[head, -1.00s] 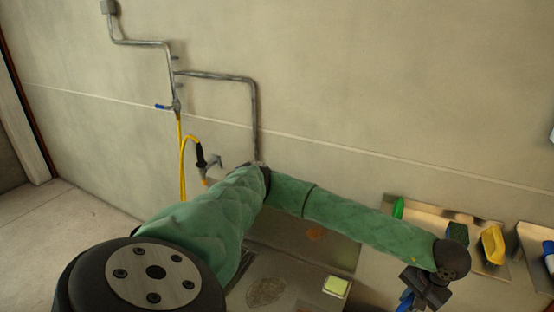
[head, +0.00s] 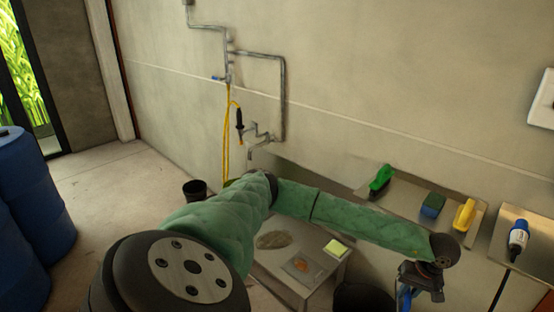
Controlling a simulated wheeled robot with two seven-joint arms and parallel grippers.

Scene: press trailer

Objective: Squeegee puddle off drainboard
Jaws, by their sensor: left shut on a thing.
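My left arm reaches across the head view, and its gripper (head: 412,284) is low at the right, shut on a blue thing (head: 404,298) that is mostly hidden; I cannot tell its full shape. The gripper is apart from the board. My right gripper is out of view.
A wall shelf holds a green brush (head: 381,180), a blue-green block (head: 433,205) and a yellow brush (head: 464,214). A bottle (head: 518,238) stands further right. A black bin (head: 362,298), black bucket (head: 195,190) and blue barrels (head: 30,215) stand around; a tap (head: 262,140) is on the wall.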

